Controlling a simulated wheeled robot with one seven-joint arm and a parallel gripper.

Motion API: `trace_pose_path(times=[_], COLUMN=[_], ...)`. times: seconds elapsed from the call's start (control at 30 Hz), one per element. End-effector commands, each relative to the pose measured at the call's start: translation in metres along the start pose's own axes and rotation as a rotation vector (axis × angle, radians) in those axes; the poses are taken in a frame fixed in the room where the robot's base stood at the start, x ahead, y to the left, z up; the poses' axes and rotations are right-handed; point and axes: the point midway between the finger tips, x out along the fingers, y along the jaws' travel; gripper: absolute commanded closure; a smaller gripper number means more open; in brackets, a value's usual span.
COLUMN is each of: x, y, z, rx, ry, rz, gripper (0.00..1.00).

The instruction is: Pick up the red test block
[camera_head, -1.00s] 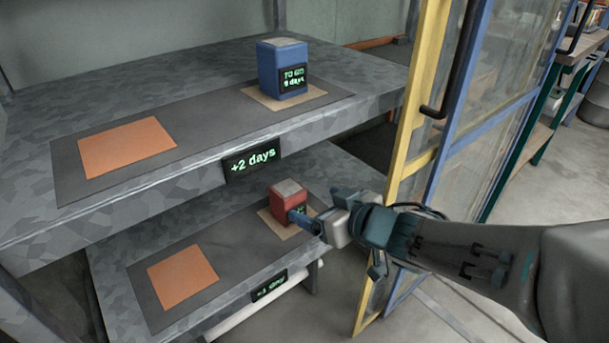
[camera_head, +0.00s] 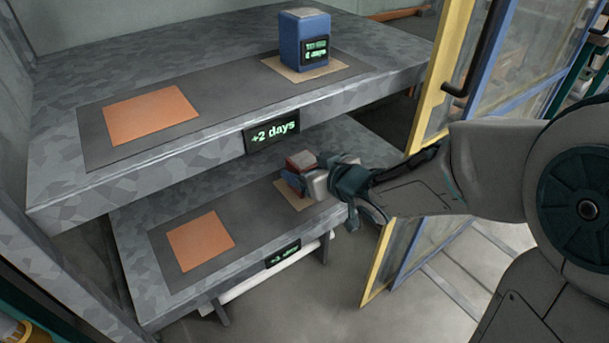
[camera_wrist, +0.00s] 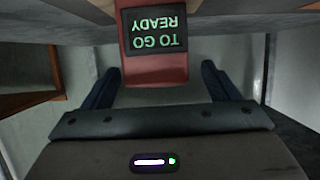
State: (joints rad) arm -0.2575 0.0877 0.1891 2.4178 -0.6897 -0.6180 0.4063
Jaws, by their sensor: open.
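The red test block (camera_head: 301,160) stands on a tan pad (camera_head: 293,196) at the right of the lower shelf, partly hidden by my gripper in the head view. In the wrist view the red block (camera_wrist: 155,72) is at the top middle, with a dark display reading "TO GO READY" upside down. My gripper (camera_wrist: 158,80) is open. Its two dark blue fingers lie to the left and right of the block, with a gap visible on each side. In the head view my gripper (camera_head: 299,183) is right at the block, coming from the right.
A blue block (camera_head: 303,42) stands on the upper shelf (camera_head: 60,187), marked "+2 days", whose edge overhangs near my gripper. Orange pads (camera_head: 150,115) and (camera_head: 200,240) on both shelves are empty. A yellow-framed door (camera_head: 432,85) stands open at the right.

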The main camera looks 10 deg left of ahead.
Motion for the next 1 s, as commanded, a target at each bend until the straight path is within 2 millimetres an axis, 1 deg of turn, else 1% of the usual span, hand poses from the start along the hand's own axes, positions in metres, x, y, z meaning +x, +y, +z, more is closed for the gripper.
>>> trace_pose_path(times=[0.03,0.1,0.23,0.33,0.57,0.6,0.67,0.7,0.77,0.8,1.0], x=[0.009,0.021,0.037,0.043,0.044,0.044,0.044,0.044,0.044,0.043,0.043], y=[0.000,0.002,0.002,0.003,0.003,0.003,0.003,0.003,0.003,0.003,0.003], z=[0.003,0.002,0.001,-0.001,-0.002,-0.002,-0.002,-0.002,-0.002,-0.002,-0.004], rx=[0.000,0.001,0.001,0.001,0.001,0.001,0.001,0.001,0.001,0.001,0.000], ry=[0.000,0.001,0.001,0.000,0.000,0.000,0.000,0.000,0.000,0.000,0.003], rz=[-0.002,-0.002,-0.002,0.000,0.000,0.000,0.000,0.000,0.000,0.000,0.000], gripper=[0.18,0.18,0.18,0.18,0.18,0.29,0.46,0.57,0.74,0.84,0.84])
